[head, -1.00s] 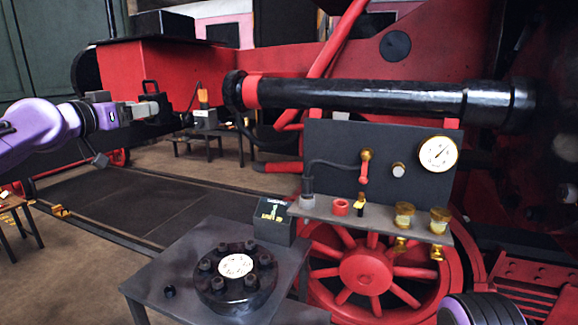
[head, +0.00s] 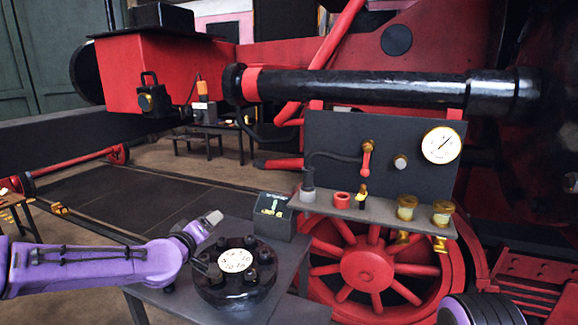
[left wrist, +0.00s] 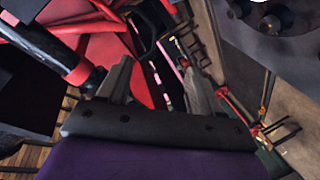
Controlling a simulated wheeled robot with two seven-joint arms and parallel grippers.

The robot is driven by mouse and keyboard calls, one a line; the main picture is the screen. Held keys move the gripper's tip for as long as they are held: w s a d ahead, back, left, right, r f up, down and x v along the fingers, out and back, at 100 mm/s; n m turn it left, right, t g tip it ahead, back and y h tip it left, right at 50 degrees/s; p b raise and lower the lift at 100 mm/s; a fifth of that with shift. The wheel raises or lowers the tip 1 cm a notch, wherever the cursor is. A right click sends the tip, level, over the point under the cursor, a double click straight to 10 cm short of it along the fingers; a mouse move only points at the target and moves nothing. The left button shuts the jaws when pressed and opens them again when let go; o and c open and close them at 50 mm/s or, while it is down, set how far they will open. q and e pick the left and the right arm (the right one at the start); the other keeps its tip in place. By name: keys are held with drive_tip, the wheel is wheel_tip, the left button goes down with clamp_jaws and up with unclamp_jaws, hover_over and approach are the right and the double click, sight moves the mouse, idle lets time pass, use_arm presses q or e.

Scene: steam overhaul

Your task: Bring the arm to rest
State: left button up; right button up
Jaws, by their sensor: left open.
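My left gripper (head: 209,242) is low in the head view, at the left side of a dark round bolted flange (head: 238,292) with a white dial-like face (head: 236,262). Its jaws are apart, with no object held. I cannot tell whether a finger touches the flange. In the left wrist view the two fingers (left wrist: 160,85) stand apart with an empty gap, and part of the flange (left wrist: 280,15) shows at the top right. My left arm reaches in low from the left. My right gripper is not seen; only a purple and black part of me shows at bottom right.
The flange stands on a grey table (head: 190,238) with a small dark box (head: 272,228) behind it. A shelf (head: 385,214) carries brass cups, a red ring and a gauge panel (head: 330,135). A lantern (head: 152,97) hangs on the red buffer beam. The floor at left is open.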

use_arm(q)
drive_tip(key=s+f+n+g+y+b, duration=0.1)
drive_tip(key=s+f+g, duration=0.1)
drive_tip(key=s+f, duration=0.5)
drive_tip(key=s+f+g+y+b, duration=0.1)
drive_tip(key=s+f, duration=0.3)
drive_tip(key=f, duration=0.8)
drive_tip(key=s+f+n+g+y+b, duration=0.1)
drive_tip(key=s+f+g, duration=0.1)
drive_tip(key=s+f, duration=0.5)
drive_tip(key=s+a+f+m+g+y+b, duration=0.1)
drive_tip(key=s+a+f+g+b, duration=0.2)
drive_tip(key=s+f, duration=0.8)
drive_tip(key=s+a+f+m+g+y+b, duration=0.1)
drive_tip(key=s+a+f+g+y+b, duration=0.1)
drive_tip(key=s+f, duration=0.9)
drive_tip(key=s+a+g+b, duration=0.1)
drive_tip(key=s+a+g, duration=0.1)
drive_tip(key=s, duration=0.6)
drive_tip(key=shift+a+f+m, duration=0.3)
drive_tip(key=shift+a, duration=0.6)
